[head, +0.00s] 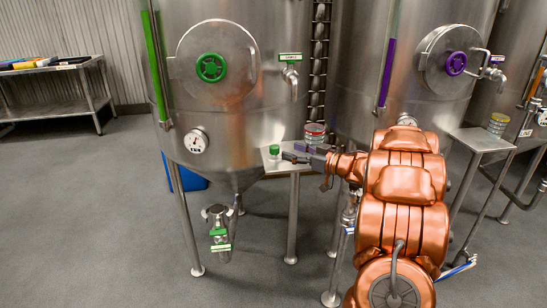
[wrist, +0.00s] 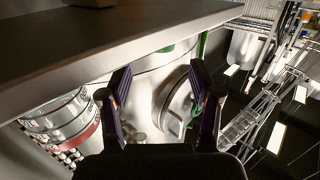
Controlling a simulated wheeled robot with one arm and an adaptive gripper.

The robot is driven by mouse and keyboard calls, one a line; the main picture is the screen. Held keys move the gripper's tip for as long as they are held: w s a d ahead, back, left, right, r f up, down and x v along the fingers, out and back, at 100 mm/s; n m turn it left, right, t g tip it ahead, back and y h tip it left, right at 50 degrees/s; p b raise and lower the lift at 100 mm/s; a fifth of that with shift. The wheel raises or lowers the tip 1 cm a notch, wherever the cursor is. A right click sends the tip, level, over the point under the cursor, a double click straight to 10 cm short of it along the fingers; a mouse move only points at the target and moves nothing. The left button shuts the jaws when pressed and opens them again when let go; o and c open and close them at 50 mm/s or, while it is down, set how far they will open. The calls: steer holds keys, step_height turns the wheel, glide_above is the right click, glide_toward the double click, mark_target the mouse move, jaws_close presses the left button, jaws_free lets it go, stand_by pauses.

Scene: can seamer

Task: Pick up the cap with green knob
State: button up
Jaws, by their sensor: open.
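The cap with green knob (head: 274,150) sits on the small metal side table (head: 275,166) in front of the left tank in the head view. My gripper (head: 291,152) is just right of the cap, near table height, and appears apart from it. In the wrist view my gripper (wrist: 160,72) is open, with two purple-padded fingers and nothing between them. I cannot clearly make out the cap in the wrist view.
A stack of tins (head: 315,133) with a red band stands behind my gripper and shows at left in the wrist view (wrist: 65,122). The left tank (head: 230,110) rises behind the table. A table edge (wrist: 120,45) crosses the top of the wrist view. A green-marked valve (head: 218,232) hangs lower left.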

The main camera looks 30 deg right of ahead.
mark_target(274, 149)
steer(key=shift+f+x, duration=0.2)
steer(key=shift+x, duration=1.7)
steer(key=shift+f+x, duration=0.25)
steer(key=shift+x, duration=1.65)
steer(key=shift+s+a, duration=0.15)
jaws_close()
